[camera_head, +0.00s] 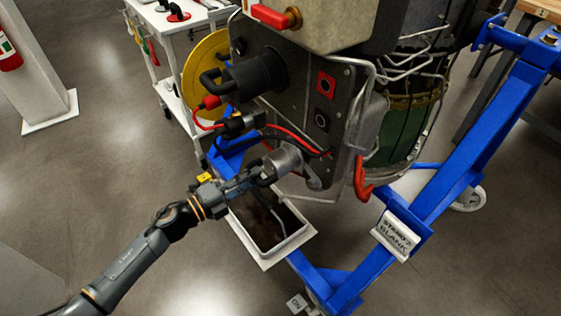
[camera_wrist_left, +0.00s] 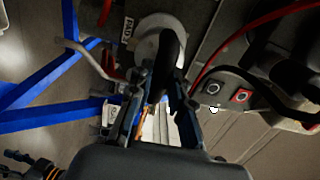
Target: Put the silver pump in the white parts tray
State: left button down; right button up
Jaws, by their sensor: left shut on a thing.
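The silver pump (camera_head: 284,161) is at the lower part of the dark engine panel, close against it; I cannot tell whether it is still attached. In the left wrist view the pump (camera_wrist_left: 150,45) shows as a round pale body with a black handle. My left gripper (camera_head: 258,176) reaches in from the left and is shut on the pump; in the wrist view its fingers (camera_wrist_left: 168,78) are on either side of the black handle. A white-rimmed tray (camera_head: 308,232) with a dark inside lies low beneath the pump; I cannot tell whether it is the parts tray. My right gripper is not in view.
The blue stand (camera_head: 452,160) carries the engine and surrounds the tray on the right. Red and black cables (camera_head: 290,135) hang just above the pump. A red hook (camera_head: 361,180) hangs to its right. A white cart (camera_head: 168,88) stands behind. The floor at left is open.

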pick_arm(q)
jog(key=shift+r, duration=0.2)
jog(key=v, duration=1.1)
jog(key=shift+s+a+p, duration=0.2)
jog(key=shift+a+p, duration=0.1)
jog(key=shift+p, duration=0.05)
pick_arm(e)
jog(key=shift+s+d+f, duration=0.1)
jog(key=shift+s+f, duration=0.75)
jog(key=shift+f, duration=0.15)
pick_arm(q)
jog(key=shift+r, duration=0.15)
